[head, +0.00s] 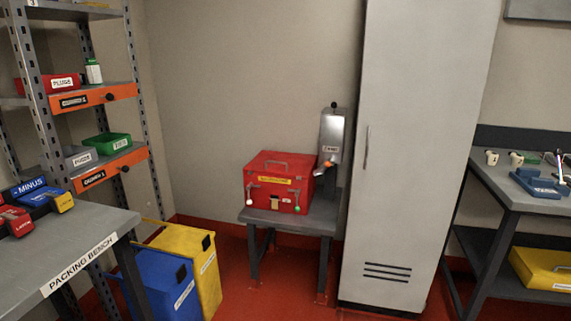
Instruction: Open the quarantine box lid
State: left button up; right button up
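A red box (268,187) with a yellow label, the likely quarantine box, stands on a small grey table (320,219) against the back wall. Its lid (282,164) is down and has a grey handle on top. Two small levers hang on its front, one with a white knob (250,201) and one with a green knob (297,208). A tan latch or tag sits between them. The label text is too small to read. Neither of my grippers shows in the head view.
A grey dispenser (331,140) stands right of the box, beside a tall grey cabinet (404,150). The packing bench (85,243), blue bin (163,284) and yellow bin (196,262) are at left. A workbench (509,186) is at right. Red floor in front is clear.

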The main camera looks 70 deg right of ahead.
aim_at(300, 166)
jog(key=z, duration=2.35)
